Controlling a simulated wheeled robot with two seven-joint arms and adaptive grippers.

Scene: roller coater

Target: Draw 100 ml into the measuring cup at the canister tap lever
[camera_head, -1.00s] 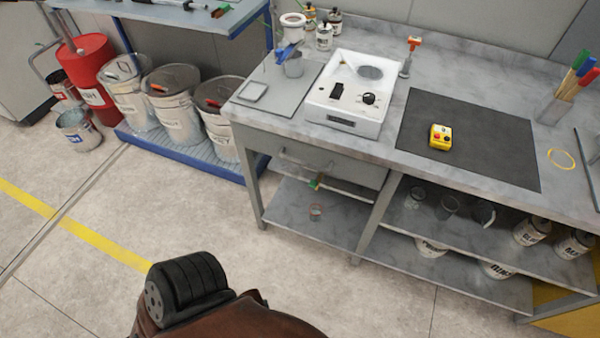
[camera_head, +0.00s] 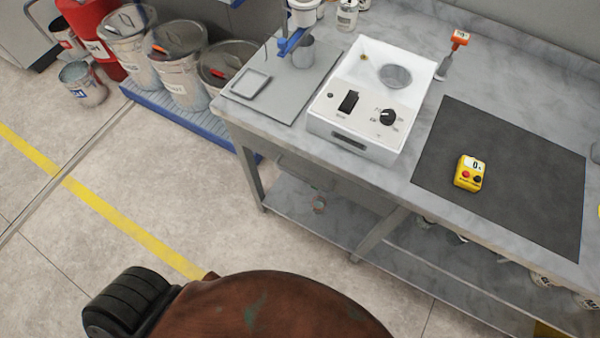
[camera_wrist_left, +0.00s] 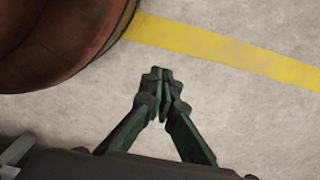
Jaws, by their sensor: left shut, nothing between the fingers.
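A white canister (camera_head: 304,10) stands at the back left of the bench, cut by the top edge of the head view. A blue tap or lever part (camera_head: 292,42) shows in front of it. A grey metal cup (camera_head: 302,52), perhaps the measuring cup, stands close beside the blue part. I cannot tell whether it is directly under the outlet, and its contents are not visible. My left gripper (camera_wrist_left: 163,82) is shut and empty above the bare floor in the left wrist view, away from the bench. My right gripper is in neither view.
A yellow button box (camera_head: 470,172) lies on a dark mat (camera_head: 530,180). Lidded buckets (camera_head: 180,80) stand left of the bench. Floor before the bench is clear.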

